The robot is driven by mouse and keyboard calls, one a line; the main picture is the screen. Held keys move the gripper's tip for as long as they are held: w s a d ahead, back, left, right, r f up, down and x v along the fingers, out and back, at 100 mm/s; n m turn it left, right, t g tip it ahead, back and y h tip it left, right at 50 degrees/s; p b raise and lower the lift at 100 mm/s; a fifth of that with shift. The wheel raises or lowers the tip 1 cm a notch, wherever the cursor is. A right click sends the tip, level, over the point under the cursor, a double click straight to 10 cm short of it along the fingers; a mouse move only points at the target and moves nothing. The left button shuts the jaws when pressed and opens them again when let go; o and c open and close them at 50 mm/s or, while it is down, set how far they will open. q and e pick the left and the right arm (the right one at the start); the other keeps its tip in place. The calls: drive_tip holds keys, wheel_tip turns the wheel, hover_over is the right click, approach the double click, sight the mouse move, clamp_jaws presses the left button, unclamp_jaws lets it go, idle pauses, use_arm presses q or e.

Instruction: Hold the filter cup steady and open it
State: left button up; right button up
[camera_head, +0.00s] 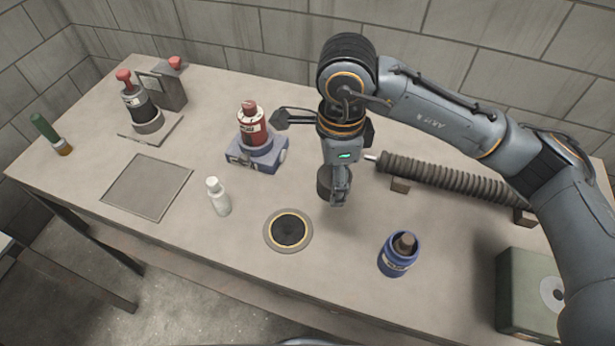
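A dark, short cylindrical cup (324,184) is at the centre, directly below my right wrist. My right gripper (340,192) points down, with its fingers over the cup's right side. The far finger is hidden, so I cannot tell whether it grips the cup or only overlaps it. A blue cup-like container (396,258) with a brown top stands upright to the right, apart from the gripper. Neither has a readable label marking it as the filter cup. My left gripper is not in view.
A black disc with a gold rim (288,230) lies in front of the gripper. A red bottle (253,130) sits on a blue-grey block (236,155). A ribbed hose (450,175) rests behind right. A green box (524,290), white bottle (219,198) and flat plate (147,187) stand around.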

drive_tip(key=w+a+f, duration=0.2)
drive_tip(key=w, duration=0.2)
drive_tip(key=p, duration=0.2)
hover_over(311, 185)
wheel_tip(311, 185, down, 6)
drive_tip(key=shift+s+r, duration=0.1)
drive_tip(key=shift+r, duration=0.1)
wheel_tip(311, 185, down, 3)
drive_tip(key=shift+p, duration=0.35)
drive_tip(key=shift+f, duration=0.1)
drive_tip(key=shift+f+b, duration=0.15)
drive_tip(key=shift+b, duration=0.2)
drive_tip(key=o, duration=1.3)
